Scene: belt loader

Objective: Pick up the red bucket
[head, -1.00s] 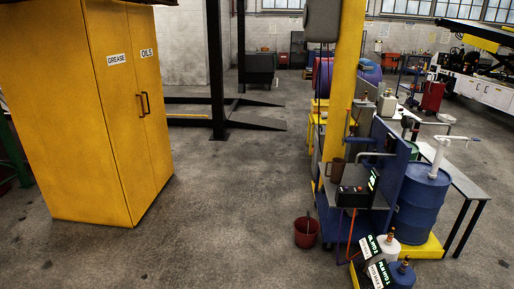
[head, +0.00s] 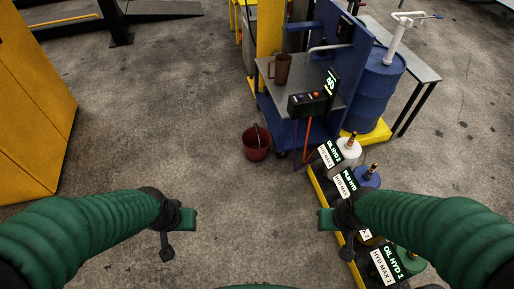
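The red bucket (head: 254,148) stands upright on the concrete floor, left of the blue cart, in the upper middle of the head view. A thin grey handle or stick shows at its rim. My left gripper (head: 178,228) is in the lower left, nearer to me than the bucket and left of it. My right gripper (head: 337,228) is in the lower right, in front of the row of oil containers in the picture. Both are well apart from the bucket and hold nothing visible. Their finger gaps do not show clearly.
A blue cart (head: 272,112) with a brown jug (head: 281,69) and a black control box (head: 311,103) stands right of the bucket. Several labelled oil containers (head: 347,149) line a yellow tray at right. A yellow cabinet (head: 30,110) is at left. Floor between is clear.

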